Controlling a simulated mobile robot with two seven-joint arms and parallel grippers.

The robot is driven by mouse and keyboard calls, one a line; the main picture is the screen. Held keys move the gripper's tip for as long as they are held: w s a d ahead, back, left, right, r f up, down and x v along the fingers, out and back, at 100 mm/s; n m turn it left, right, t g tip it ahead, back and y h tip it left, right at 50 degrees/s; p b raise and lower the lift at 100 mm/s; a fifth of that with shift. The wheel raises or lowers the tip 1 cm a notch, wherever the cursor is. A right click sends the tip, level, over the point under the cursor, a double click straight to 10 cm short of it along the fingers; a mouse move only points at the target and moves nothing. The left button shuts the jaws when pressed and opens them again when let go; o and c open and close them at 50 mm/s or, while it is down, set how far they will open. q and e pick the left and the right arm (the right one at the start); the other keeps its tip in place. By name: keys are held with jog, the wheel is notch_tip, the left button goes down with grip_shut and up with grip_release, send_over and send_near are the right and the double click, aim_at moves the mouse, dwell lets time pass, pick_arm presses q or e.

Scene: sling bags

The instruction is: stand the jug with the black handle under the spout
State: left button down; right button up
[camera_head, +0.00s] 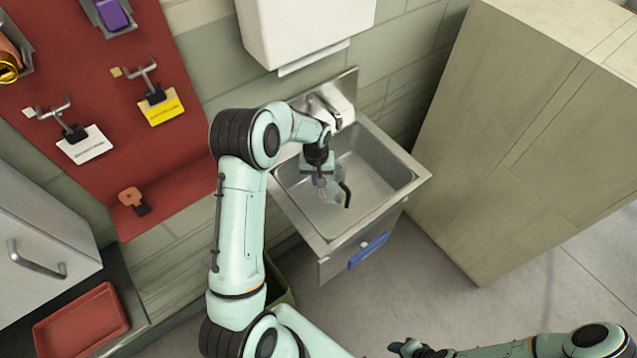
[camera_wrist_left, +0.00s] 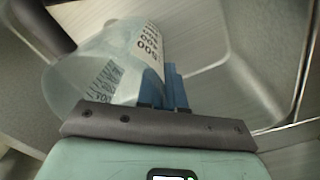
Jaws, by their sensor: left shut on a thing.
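The clear jug (camera_head: 331,190) with the black handle (camera_head: 347,194) is held over the sink basin (camera_head: 385,185). My left gripper (camera_head: 322,178) is shut on the jug's wall. In the left wrist view the jug (camera_wrist_left: 95,75) shows printed measuring marks and lies against the blue fingers (camera_wrist_left: 172,88). The metal spout (camera_head: 318,104) is at the back of the sink, partly hidden by my left arm. I cannot tell whether the jug touches the basin floor. My right gripper (camera_head: 402,348) is at the bottom edge, partly cut off.
A white dispenser (camera_head: 305,30) hangs above the sink. A tall wooden cabinet (camera_head: 540,120) stands to the right. A red pegboard (camera_head: 100,110) with hooks and tags is on the left. A red tray (camera_head: 82,322) lies at lower left. The basin's right side looks empty.

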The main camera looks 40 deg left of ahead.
pick_arm(q)
jog(key=shift+f, duration=1.7)
jog(key=c, duration=1.3)
grip_release()
jog(key=shift+r, duration=0.1)
jog(key=shift+o, duration=0.2)
notch_tip(320, 180, up, 12)
jog(key=shift+s+r, duration=0.15)
jog(key=shift+r, duration=0.05)
jog(key=shift+a, duration=0.1)
